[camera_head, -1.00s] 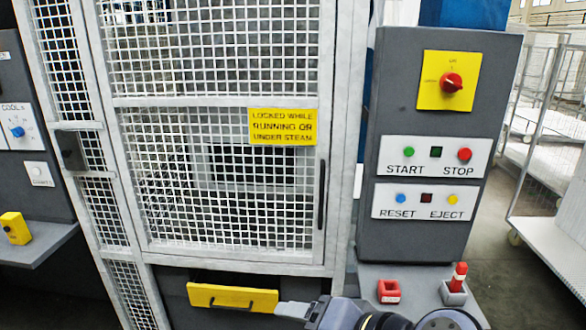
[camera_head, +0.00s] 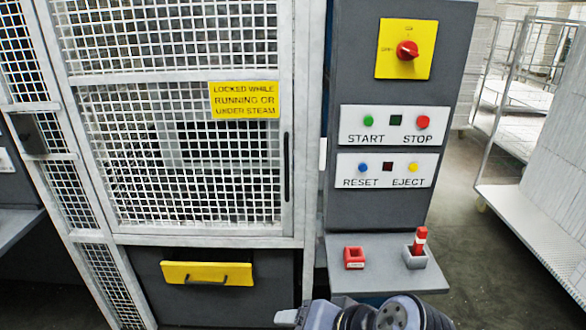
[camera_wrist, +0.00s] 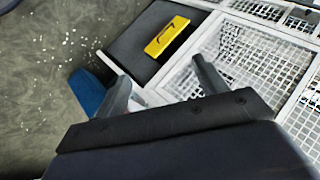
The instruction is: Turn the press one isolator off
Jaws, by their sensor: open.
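The isolator is a red rotary knob (camera_head: 407,50) on a yellow plate (camera_head: 388,66), at the top of the grey control panel (camera_head: 350,120) right of the mesh guard. Its lettering is too small to read surely. My gripper (camera_wrist: 160,75) is open and empty in the wrist view, its two fingers apart in front of the press's lower front. In the head view its end shows at the bottom edge (camera_head: 288,316), well below the knob and apart from it. The isolator is not in the wrist view.
START and STOP buttons (camera_head: 395,124) and RESET and EJECT buttons (camera_head: 388,169) sit below the isolator. A shelf (camera_head: 385,278) juts out with a red block (camera_head: 354,257) and a red-topped piece (camera_head: 420,238). A yellow drawer front (camera_head: 208,273) is left; a mesh cart (camera_head: 530,200) stands right.

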